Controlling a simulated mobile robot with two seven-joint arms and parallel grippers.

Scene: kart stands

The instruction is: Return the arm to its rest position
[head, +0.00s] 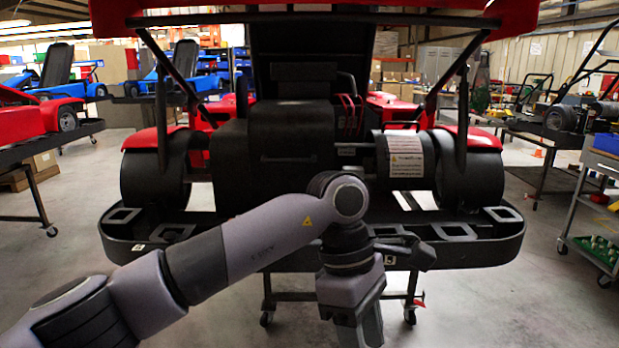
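My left arm comes in from the lower left and reaches across to the middle of the head view. Its wrist is bent, and the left gripper (358,325) hangs down at the bottom centre, in front of the kart's rear bumper. Its fingertips run close to the lower picture edge, so I cannot tell whether it is open or shut. No held object shows. My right arm and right gripper are not in view. A red and black kart (290,150) stands directly ahead, its rear facing me, with its black bumper (470,245) partly hidden behind my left arm.
The kart rests on a wheeled stand (410,300). A red kart (30,115) on another stand is at left, with blue karts (180,75) behind. A cart with a blue drawer (606,145) is at right. The floor (510,310) at lower right is clear.

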